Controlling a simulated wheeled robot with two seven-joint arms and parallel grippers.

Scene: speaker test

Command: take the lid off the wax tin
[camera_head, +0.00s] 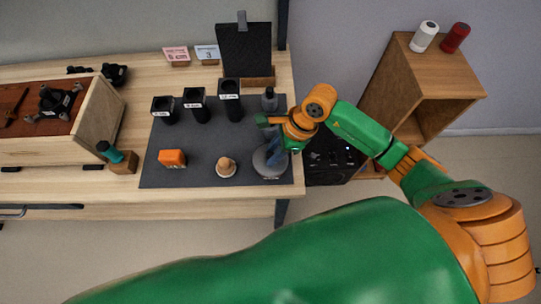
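A round grey tin (263,167), which I take to be the wax tin, sits at the right end of the dark mat (200,178) on the workbench. My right gripper (275,156) is over this tin, and its blue-grey fingers reach down to it. The gripper and wrist hide part of the tin's top, so I cannot tell lid from body or whether the fingers touch it. The finger gap is too small to read. My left gripper is not in view.
An orange block (172,158) and a small wooden knob-like piece (226,166) lie on the mat. Several black labelled cups (229,105) stand behind, with a dark bottle (269,100). A wooden box (95,125) is at left. The mat's front middle is clear.

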